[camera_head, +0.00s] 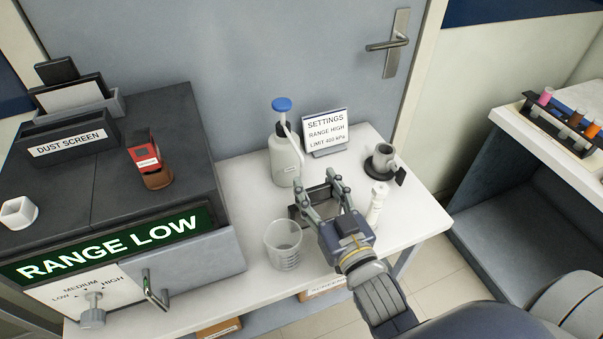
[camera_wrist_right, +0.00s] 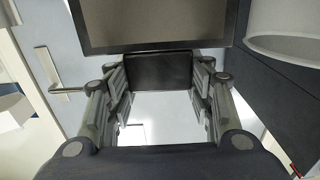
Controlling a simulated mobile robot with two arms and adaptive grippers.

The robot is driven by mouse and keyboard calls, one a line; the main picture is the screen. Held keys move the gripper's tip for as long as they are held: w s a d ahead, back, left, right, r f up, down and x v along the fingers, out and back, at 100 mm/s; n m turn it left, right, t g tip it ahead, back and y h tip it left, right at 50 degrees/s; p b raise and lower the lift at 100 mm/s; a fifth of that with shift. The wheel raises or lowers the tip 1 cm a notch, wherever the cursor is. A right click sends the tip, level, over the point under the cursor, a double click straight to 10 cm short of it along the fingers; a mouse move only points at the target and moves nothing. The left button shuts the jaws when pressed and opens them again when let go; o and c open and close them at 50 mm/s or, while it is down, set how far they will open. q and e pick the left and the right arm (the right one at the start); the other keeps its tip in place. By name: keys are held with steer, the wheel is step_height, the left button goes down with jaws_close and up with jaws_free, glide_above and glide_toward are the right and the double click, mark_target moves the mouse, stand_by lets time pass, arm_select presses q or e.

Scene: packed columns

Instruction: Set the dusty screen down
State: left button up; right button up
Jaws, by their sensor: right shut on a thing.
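My right gripper (camera_head: 320,188) is over the white table, its fingers shut on the dusty screen (camera_head: 298,214). The screen has a dark frame and a dull grey-brown face, and is partly hidden by the fingers in the head view. The right wrist view shows the screen (camera_wrist_right: 155,22) large at the top, with its dark tab (camera_wrist_right: 160,72) between the two fingers (camera_wrist_right: 160,95). I cannot tell whether the screen touches the table. A dark holder labelled DUST SCREEN (camera_head: 70,145) stands on the grey machine at left. My left gripper is not in view.
A clear beaker (camera_head: 284,245) is close left of the gripper, a small white bottle (camera_head: 377,203) close right. A blue-topped bottle (camera_head: 286,155), settings sign (camera_head: 326,132) and grey cup (camera_head: 382,160) stand behind. The table's (camera_head: 420,222) right front corner is bare.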

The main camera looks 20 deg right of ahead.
steer(key=w, duration=0.4)
steer(key=w+p, duration=0.1)
steer(key=w, duration=0.3)
steer(key=shift+w+a+f, duration=0.1)
steer(key=shift+w+f, duration=0.1)
steer(key=shift+f, duration=0.7)
steer(key=shift+s, duration=0.15)
steer(key=shift+r, duration=0.1)
steer(key=o, duration=0.7)
steer(key=shift+f, duration=0.25)
steer(key=o, duration=0.5)
steer(key=shift+c, duration=0.2)
steer(key=shift+r, duration=0.1)
